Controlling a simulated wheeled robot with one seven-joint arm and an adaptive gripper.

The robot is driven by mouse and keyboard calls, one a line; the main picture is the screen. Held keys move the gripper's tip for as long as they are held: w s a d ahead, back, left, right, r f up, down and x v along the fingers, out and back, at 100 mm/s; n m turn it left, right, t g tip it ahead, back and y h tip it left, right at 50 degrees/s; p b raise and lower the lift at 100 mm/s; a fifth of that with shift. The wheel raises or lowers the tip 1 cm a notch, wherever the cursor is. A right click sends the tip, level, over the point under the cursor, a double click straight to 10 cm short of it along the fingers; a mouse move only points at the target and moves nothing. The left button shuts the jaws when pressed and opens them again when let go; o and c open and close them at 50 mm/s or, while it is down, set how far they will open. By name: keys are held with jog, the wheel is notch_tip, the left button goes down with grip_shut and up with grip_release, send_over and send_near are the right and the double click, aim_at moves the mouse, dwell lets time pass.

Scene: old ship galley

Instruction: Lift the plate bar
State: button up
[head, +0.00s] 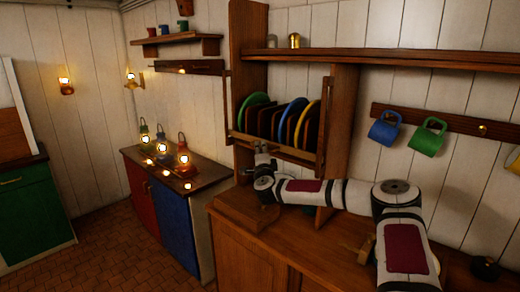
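My arm reaches in from the lower right. The gripper is small and dark here; I cannot tell whether its fingers are apart or whether they touch the bar.
A wooden counter (345,240) runs below the rack, with a wooden block (240,208) at its left end. Blue (384,129) and green (428,137) mugs hang at right. Lit lanterns (183,158) stand on the lower cabinet at left. The tiled floor is clear.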

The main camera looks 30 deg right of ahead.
jog(key=shift+x, duration=1.65)
grip_shut()
